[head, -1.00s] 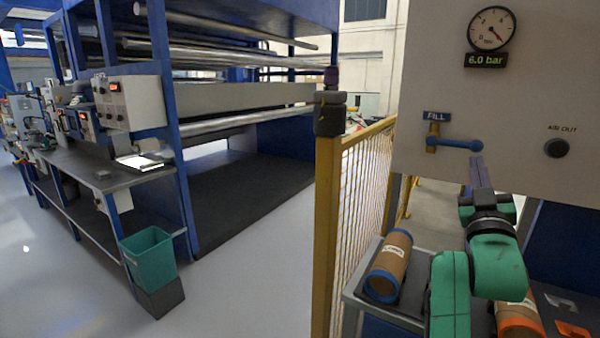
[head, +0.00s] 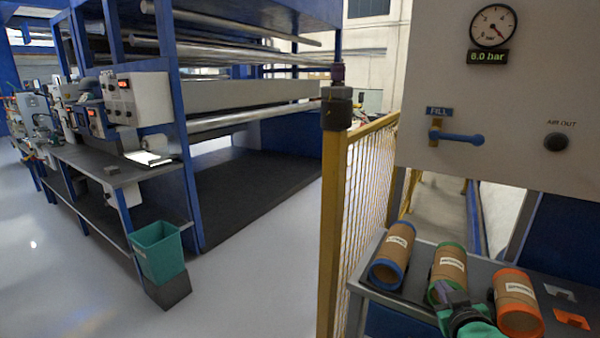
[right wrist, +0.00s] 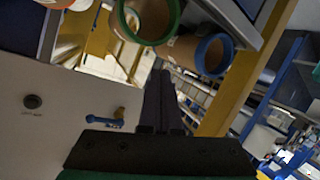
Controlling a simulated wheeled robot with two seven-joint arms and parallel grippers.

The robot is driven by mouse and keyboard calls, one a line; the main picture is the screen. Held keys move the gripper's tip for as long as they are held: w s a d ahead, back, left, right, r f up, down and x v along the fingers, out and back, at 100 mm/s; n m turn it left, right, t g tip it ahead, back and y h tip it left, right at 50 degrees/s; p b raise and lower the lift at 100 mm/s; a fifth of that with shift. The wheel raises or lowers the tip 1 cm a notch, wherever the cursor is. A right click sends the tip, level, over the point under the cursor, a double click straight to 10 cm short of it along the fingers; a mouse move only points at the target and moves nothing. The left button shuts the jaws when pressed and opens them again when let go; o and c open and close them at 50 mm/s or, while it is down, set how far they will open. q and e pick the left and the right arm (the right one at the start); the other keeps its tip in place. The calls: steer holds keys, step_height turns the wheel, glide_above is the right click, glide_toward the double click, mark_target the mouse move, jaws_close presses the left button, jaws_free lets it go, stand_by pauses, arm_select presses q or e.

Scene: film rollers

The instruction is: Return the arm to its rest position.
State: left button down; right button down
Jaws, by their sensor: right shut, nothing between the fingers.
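My right gripper (head: 448,292) is low in the head view, in front of the green-ended roll, and covers part of it. Its dark fingers are together and empty, and they also show in the right wrist view (right wrist: 161,98). Only the green wrist and the fingers of the right arm show at the bottom of the head view. Whether the fingers touch the roll cannot be told. My left gripper is not in view.
A white panel has a blue FILL lever (head: 457,138), a gauge (head: 492,26) and a 6.0 bar display. Blue-ended (head: 391,257), green-ended (head: 448,266) and orange-ended (head: 517,302) rolls lie on a grey bench. A yellow fence (head: 335,215) stands left of it.

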steer(key=s+a+f+g+y, duration=0.2)
steer(key=s+a+f+g, duration=0.25)
steer(key=s+f, duration=0.6)
steer(key=s+a+f+g+y, duration=0.2)
steer(key=s+a+f+g, duration=0.3)
steer(key=s+f, duration=0.55)
steer(key=s+d+f+n+g+p, duration=0.1)
steer(key=s+f+g+p, duration=0.15)
steer(key=f, duration=1.55)
steer(key=s+d+f+g, duration=0.1)
steer(key=s+d+f, duration=0.2)
steer(key=s+f, duration=1.2)
steer(key=s, duration=0.3)
steer(key=shift+d+h, duration=0.2)
steer(key=shift+h, duration=0.1)
